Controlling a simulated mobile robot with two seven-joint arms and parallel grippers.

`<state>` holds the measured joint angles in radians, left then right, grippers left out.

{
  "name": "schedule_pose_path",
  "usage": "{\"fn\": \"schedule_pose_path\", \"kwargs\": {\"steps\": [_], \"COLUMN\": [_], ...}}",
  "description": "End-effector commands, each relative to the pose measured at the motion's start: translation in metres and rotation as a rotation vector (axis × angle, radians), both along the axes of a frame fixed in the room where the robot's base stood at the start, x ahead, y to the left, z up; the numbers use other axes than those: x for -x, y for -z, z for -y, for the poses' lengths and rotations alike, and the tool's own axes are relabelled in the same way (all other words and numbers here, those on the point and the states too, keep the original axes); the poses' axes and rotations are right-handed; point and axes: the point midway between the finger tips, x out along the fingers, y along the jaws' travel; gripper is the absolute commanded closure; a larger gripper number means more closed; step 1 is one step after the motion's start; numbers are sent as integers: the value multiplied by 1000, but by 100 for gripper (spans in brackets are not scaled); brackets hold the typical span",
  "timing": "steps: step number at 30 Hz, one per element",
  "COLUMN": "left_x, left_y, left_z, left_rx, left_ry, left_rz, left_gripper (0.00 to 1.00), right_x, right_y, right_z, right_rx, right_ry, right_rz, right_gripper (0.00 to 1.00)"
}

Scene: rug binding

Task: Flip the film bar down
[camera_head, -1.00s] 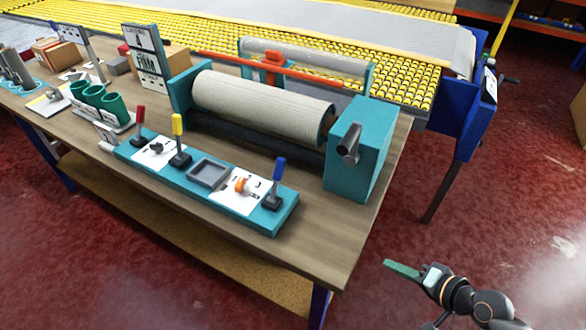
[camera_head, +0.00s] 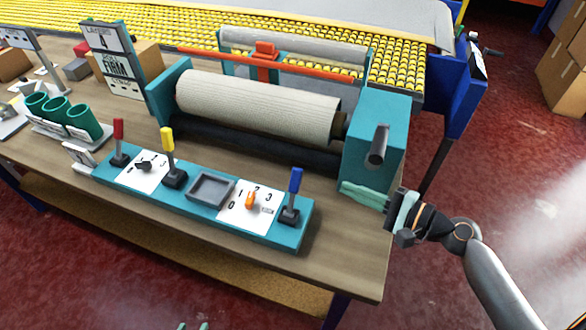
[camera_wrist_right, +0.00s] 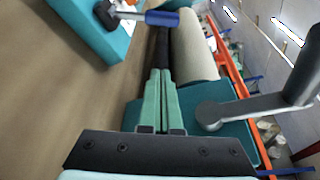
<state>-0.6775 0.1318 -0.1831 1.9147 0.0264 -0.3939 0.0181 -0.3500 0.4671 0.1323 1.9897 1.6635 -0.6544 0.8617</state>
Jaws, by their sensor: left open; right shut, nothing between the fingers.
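The film bar appears to be the long orange bar (camera_head: 320,71) with a red block at its middle, raised behind the cream roll (camera_head: 255,105). Its orange length also shows in the right wrist view (camera_wrist_right: 226,62), running beside the roll. My right gripper (camera_head: 347,190) is shut and empty, beside the lower front of the teal end block (camera_head: 400,115) and apart from the bar. Its closed green fingers (camera_wrist_right: 160,75) point along the roll in the right wrist view. Only two fingertips of my left gripper (camera_head: 193,326) show at the bottom edge, spread apart.
A crank handle (camera_head: 378,146) sticks out of the end block near my right gripper. A teal control panel (camera_head: 205,195) carries red, yellow and blue levers (camera_head: 295,185). Green cups (camera_head: 83,119) and a sign (camera_head: 115,60) stand left. Bare tabletop lies in front of the panel.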

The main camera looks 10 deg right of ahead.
Motion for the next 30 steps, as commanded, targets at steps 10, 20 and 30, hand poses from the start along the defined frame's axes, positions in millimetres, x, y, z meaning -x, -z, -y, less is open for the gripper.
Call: {"fn": "schedule_pose_path", "kwargs": {"steps": [10,20,30], "left_x": [0,1,1], "left_y": [0,-3,-13], "left_z": [0,1,1], "left_rx": [0,0,1], "left_ry": [1,1,2], "left_rz": [-1,-1,-2], "left_gripper": [50,50,50], "right_x": [0,-11,-59], "right_y": [0,0,10], "right_z": [0,-8,-48], "right_rx": [-4,-6,-7], "right_ry": [1,1,0], "right_rz": [1,2,2], "right_gripper": [100,100,100]}}
